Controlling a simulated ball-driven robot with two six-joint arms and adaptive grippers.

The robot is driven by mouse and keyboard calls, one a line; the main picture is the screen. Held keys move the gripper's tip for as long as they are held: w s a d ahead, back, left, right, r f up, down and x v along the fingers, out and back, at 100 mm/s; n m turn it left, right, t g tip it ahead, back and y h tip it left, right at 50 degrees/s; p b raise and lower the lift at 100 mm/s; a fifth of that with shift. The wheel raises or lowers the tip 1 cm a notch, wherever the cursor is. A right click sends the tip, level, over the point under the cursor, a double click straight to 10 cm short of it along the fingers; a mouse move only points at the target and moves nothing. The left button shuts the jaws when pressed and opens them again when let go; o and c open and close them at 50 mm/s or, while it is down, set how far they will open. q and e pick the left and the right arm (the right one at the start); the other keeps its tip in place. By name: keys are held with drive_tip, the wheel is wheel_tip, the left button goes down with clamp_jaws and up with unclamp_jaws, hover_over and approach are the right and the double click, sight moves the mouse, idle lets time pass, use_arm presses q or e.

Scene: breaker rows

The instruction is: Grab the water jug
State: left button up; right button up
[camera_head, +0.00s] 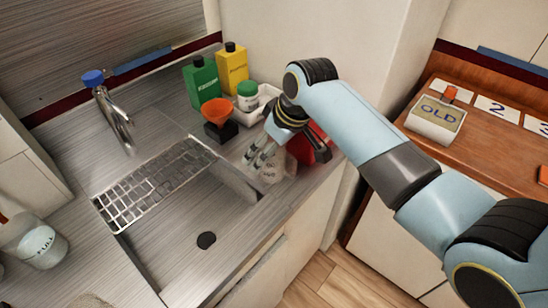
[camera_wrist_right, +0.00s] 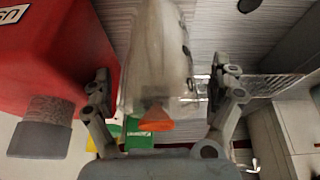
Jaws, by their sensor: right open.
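A clear, see-through vessel, which looks like the water jug (camera_head: 272,172), stands on the counter at the right of the sink. My right gripper (camera_head: 257,160) is at it in the head view, with its fingers pointing down. In the right wrist view the jug (camera_wrist_right: 160,60) lies between the two open fingers of the right gripper (camera_wrist_right: 162,80), with one finger on each side. I cannot tell whether either finger touches it. The gripper hides part of the jug in the head view. My left gripper is not in view.
A red container (camera_head: 308,150) stands close beside the jug; it also fills the left of the right wrist view (camera_wrist_right: 60,45). An orange funnel (camera_head: 216,110), green bottle (camera_head: 203,85) and yellow bottle (camera_head: 233,70) stand behind. A jar marked FULL (camera_head: 42,246) is at far left.

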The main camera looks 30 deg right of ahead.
drive_tip(key=shift+x, duration=0.85)
drive_tip(key=c, duration=1.2)
